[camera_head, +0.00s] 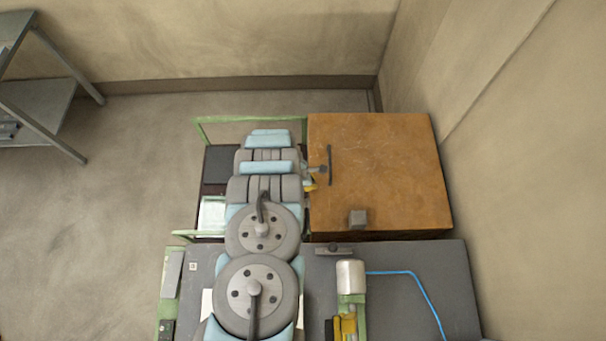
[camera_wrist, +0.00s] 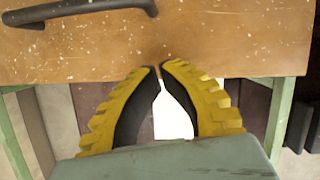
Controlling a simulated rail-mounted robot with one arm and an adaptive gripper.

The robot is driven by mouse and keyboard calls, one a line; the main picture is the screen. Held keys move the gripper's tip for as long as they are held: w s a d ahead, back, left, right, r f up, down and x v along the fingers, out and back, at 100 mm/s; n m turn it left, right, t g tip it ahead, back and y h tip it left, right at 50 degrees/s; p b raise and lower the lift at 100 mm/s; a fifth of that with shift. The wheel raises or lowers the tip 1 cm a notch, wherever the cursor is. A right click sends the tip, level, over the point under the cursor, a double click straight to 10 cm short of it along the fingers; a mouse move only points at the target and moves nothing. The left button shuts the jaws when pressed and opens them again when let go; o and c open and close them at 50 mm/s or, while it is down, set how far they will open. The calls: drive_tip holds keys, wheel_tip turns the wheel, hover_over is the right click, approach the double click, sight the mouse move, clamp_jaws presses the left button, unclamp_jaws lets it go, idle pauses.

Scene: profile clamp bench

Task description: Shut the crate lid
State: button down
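A brown wooden panel, seemingly the crate lid (camera_head: 385,170), lies to the right of a green-framed stand in the head view. A dark bar handle (camera_head: 329,165) is fixed along its left side. In the wrist view the panel (camera_wrist: 220,40) fills the top, with the handle (camera_wrist: 85,10) at upper left. My gripper (camera_wrist: 160,68) has its yellow fingertips together, with nothing held between them. The tips overlap the panel's near edge in that picture; contact cannot be told. In the head view my gripper (camera_head: 311,184) is partly hidden beside the panel's left edge.
A small grey block (camera_head: 357,218) sits near the panel's front edge. A green frame (camera_head: 220,119) stands at left, with dark and white surfaces inside. In front is a grey bench (camera_head: 420,290) with a metal cylinder (camera_head: 351,277) and a blue hose (camera_head: 408,275). A wall is close at right.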

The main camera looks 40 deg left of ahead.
drive_tip(key=p+v, duration=0.2)
drive_tip(key=v, duration=0.6)
drive_tip(key=shift+w+f, duration=0.1)
idle(0.4)
